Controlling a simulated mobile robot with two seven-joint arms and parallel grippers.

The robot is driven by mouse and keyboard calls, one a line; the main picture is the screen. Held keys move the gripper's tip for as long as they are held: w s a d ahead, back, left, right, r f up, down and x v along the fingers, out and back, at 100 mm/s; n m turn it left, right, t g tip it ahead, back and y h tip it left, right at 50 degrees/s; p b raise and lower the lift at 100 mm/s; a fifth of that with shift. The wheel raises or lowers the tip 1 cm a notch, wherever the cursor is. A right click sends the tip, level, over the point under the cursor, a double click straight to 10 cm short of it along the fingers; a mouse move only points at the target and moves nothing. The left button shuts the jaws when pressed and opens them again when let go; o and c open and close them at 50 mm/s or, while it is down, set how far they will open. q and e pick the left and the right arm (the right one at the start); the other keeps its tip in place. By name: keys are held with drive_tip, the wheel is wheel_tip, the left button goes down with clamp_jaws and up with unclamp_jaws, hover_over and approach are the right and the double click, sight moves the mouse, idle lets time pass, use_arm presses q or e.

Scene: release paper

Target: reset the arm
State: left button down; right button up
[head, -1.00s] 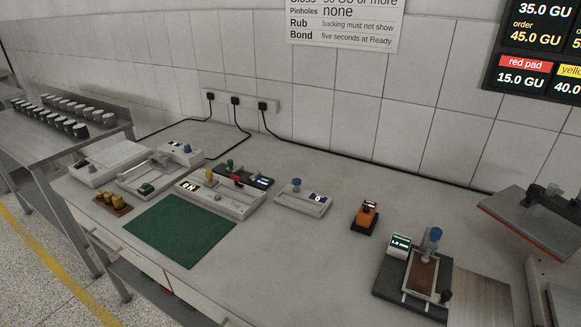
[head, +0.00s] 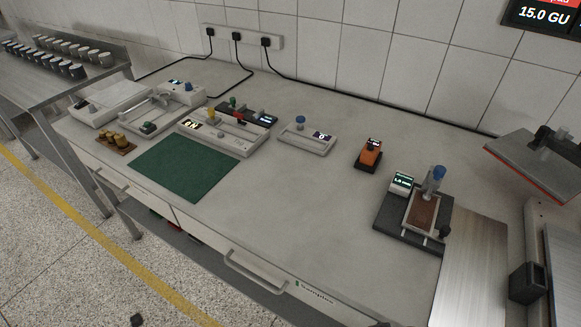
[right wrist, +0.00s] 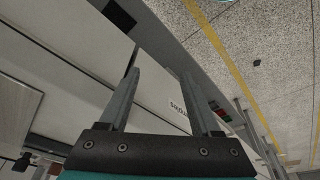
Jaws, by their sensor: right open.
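My right gripper (right wrist: 160,92) shows in the right wrist view with its two fingers apart and nothing between them. Beyond the fingers are the bench front with a drawer marked "Samples" (right wrist: 178,110) and the speckled floor. No gripper or arm shows in the head view, so my left gripper is out of sight. The drawer front (head: 314,297) also shows at the bottom of the head view and looks closed.
The bench holds a green mat (head: 184,167), several grey instruments, an orange device (head: 369,155) and a dark-based rig with a brown strip (head: 423,214). A raised press plate (head: 535,160) stands at the right. The bench's front middle is clear. A shelf with jars (head: 45,60) stands left.

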wheel_tip(320, 180, down, 11)
drive_tip(key=s+b, duration=0.1)
drive_tip(key=s, duration=0.1)
drive_tip(key=s+d+f+g+b, duration=0.2)
drive_tip(key=s+d+f+b, duration=0.1)
drive_tip(key=s+f, duration=1.3)
wheel_tip(320, 180, down, 4)
drive_tip(key=shift+s+r, duration=0.1)
drive_tip(key=shift+s, duration=0.15)
